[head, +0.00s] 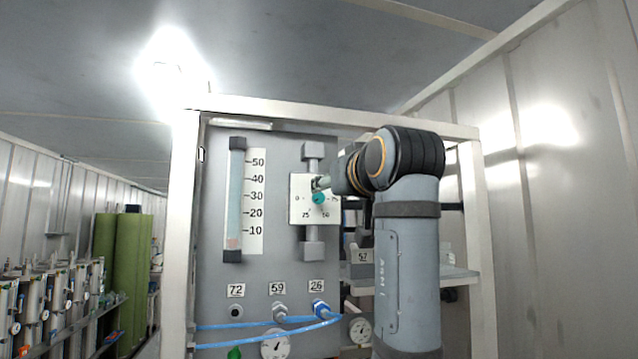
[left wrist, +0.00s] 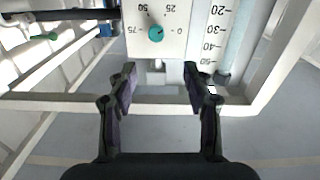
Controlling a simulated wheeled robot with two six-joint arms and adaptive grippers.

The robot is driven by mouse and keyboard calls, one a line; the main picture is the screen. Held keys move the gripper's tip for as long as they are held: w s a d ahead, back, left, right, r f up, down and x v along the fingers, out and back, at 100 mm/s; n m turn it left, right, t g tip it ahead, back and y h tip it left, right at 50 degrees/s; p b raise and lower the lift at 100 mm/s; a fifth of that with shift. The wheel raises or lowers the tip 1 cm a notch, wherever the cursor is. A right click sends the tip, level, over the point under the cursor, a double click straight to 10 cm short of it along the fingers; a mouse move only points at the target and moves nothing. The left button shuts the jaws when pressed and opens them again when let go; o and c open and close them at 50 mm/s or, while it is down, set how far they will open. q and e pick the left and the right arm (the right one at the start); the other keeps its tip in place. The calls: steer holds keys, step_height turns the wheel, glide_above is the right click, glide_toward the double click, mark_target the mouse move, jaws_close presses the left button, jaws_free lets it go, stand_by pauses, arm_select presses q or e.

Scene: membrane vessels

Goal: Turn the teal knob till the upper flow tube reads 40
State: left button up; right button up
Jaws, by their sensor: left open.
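The teal knob (head: 319,198) sits on a white dial plate (head: 299,212) marked 0, 25, 50 and 75. The flow tube (head: 234,200) stands upright left of it, with a scale from 10 to 50. A pinkish patch shows low in the tube, below the 10 mark; I cannot tell the reading exactly. My left gripper (head: 321,183) is by the knob's upper side in the head view. In the left wrist view, which is upside down, my left gripper (left wrist: 160,72) is open and empty, and the knob (left wrist: 156,34) lies beyond its fingertips, not between them.
A pale frame (head: 182,230) surrounds the grey panel. Below are ports labelled 72, 59 and 26, blue hoses (head: 260,324) and a gauge (head: 275,345). A shelf (head: 450,274) is behind my arm. Green rolls (head: 130,270) and several vessels stand at the left.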

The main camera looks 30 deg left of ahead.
arm_select(q)
steer(key=p, duration=0.3)
glide_toward(319, 197)
steer(key=x, duration=0.5)
steer(key=shift+w+d+r, duration=0.15)
steer(key=shift+w+r, duration=0.05)
steer(key=shift+w, duration=0.05)
steer(key=p+x, duration=0.1)
steer(key=x, duration=0.1)
steer(key=p+x, duration=0.1)
steer(key=shift+a, duration=0.5)
steer(key=shift+w+a+f, duration=0.1)
steer(key=shift+w+a, duration=0.1)
steer(key=shift+w, duration=0.1)
steer(key=shift+w+f, duration=0.1)
steer(key=shift+d, duration=0.1)
steer(key=shift+c, duration=0.5)
steer(key=c, duration=0.5)
jaws_close()
arm_select(e)
steer(key=w+a+r, duration=0.1)
steer(key=w+r, duration=0.2)
steer(key=r, duration=0.2)
steer(key=shift+a+r, duration=0.25)
